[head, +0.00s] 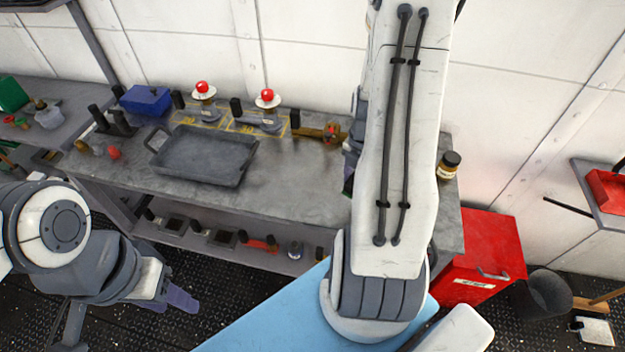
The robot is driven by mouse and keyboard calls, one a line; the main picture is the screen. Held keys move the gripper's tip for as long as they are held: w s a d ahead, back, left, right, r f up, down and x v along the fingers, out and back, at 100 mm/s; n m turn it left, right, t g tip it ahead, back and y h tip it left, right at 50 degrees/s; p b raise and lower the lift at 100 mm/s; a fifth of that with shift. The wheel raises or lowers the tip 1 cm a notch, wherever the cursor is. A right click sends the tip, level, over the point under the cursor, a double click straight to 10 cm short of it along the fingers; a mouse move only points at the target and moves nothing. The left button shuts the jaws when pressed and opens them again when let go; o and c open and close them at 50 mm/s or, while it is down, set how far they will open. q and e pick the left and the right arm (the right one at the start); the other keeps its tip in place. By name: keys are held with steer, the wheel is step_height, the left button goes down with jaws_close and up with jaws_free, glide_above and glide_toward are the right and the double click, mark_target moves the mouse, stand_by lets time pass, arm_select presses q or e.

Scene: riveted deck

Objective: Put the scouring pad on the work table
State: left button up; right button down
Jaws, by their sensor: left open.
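The work table (291,187) is a grey metal bench along the wall, with a lower shelf. I cannot make out a scouring pad for certain in the head view; part of the bench is hidden behind my right arm. My left gripper (178,297) is open, low at the left, in front of the bench and below the level of its top. Nothing shows between its fingers. My right arm crosses the middle of the view from the top, and its gripper does not show.
A dark tray (205,157) lies on the bench. Behind it are a blue box (147,99) and two red-topped buttons (267,96). A jar (449,165) stands at the right end. A red cabinet (484,256) and a dark bin (546,294) stand on the floor at right.

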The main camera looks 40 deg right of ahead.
steer(key=p, duration=0.2)
glide_above(324, 199)
step_height(324, 199, down, 5)
steer(key=shift+f, duration=0.1)
step_height(324, 199, down, 4)
steer(key=shift+r+p, duration=0.25)
steer(key=shift+p, duration=0.4)
steer(key=shift+f, duration=0.15)
steer(key=shift+f, duration=0.25)
steer(key=shift+c, duration=1.5)
jaws_free()
steer(key=shift+r, duration=0.1)
